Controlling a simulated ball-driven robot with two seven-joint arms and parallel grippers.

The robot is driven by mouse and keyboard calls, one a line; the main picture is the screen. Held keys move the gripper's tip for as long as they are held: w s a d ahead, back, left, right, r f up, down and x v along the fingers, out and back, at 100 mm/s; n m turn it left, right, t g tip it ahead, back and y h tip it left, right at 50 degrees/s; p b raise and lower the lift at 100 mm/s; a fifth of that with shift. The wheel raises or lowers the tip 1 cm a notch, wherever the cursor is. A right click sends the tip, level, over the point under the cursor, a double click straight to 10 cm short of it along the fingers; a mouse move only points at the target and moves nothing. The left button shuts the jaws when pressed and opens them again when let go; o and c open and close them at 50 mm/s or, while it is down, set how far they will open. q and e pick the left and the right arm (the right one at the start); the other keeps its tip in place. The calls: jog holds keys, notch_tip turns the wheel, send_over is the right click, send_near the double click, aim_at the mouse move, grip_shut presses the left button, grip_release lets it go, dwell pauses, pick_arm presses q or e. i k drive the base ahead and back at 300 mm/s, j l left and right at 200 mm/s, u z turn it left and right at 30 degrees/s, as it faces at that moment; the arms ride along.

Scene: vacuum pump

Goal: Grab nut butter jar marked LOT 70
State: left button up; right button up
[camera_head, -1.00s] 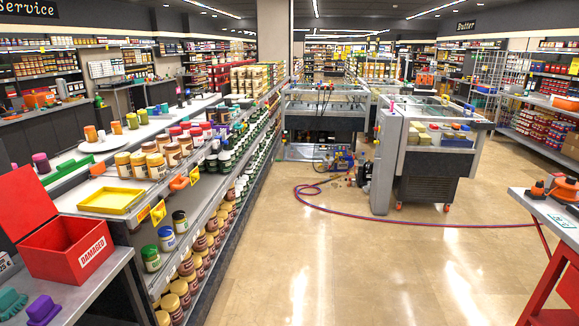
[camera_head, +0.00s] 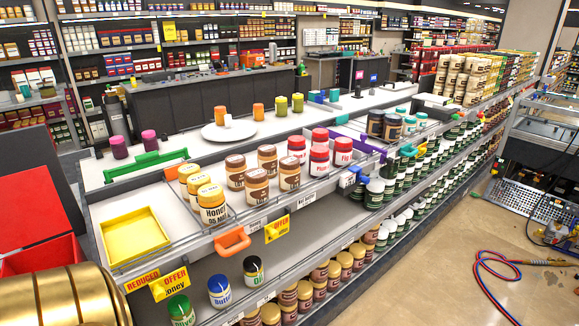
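Several brown-lidded jars stand in a group on the shelf's top tier, among them a front one (camera_head: 256,186), a left one (camera_head: 235,172) and a right one (camera_head: 290,170). They may be the nut butter jars, but their print is too small to read. No LOT 70 mark is legible on any jar. More brown-lidded jars (camera_head: 318,282) stand in rows on the lower tier, partly hidden by the upper shelf.
Yellow-lidded honey jars (camera_head: 212,207) and red-lidded jars (camera_head: 319,160) flank the brown-lidded group. A yellow tray (camera_head: 135,237) lies at the left end. An orange clip (camera_head: 232,242) and offer tags (camera_head: 277,229) hang on the front edge. A hose (camera_head: 490,258) lies on the right floor.

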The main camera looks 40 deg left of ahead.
aim_at(256, 182)
jog(key=i+l+u, duration=0.1)
jog(key=i+u, duration=0.15)
jog(key=i, duration=1.3)
jog(key=i+j+u, duration=0.1)
jog(key=i+u, duration=0.5)
jog(key=u, duration=0.15)
jog(key=i+l+u, duration=0.1)
jog(key=i+u, duration=0.3)
jog(key=i+l+u, duration=0.2)
jog(key=u, duration=0.15)
